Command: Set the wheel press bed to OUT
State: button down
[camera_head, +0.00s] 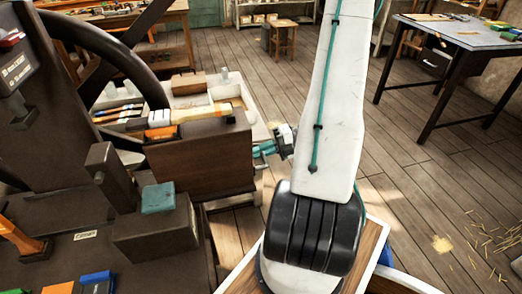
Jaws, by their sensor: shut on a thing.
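The press stands at the left, with a large black handwheel (118,52) and a dark frame (45,125). A brown wooden block (205,160), which may be the press bed, sits right of the wheel. My gripper (262,150), with teal fingers, is at the block's right end and points left. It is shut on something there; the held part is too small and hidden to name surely. A small label (85,235) lies on the dark base at lower left; its lettering is too small to read surely. I see no clear OUT mark.
A teal-topped dark block (158,198) stands in front. A pale tray (225,85) is behind. A metal-topped table (460,32) stands at the back right. The plank floor (400,180) between is mostly clear.

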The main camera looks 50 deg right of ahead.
jog(key=shift+s+d, duration=0.15)
jog(key=shift+d, duration=0.1)
jog(key=c, duration=1.5)
grip_release()
jog(key=shift+s+d, duration=0.1)
jog(key=shift+c, duration=0.2)
jog(key=v, duration=0.7)
jog(key=shift+d, duration=0.2)
jog(key=shift+s, duration=0.2)
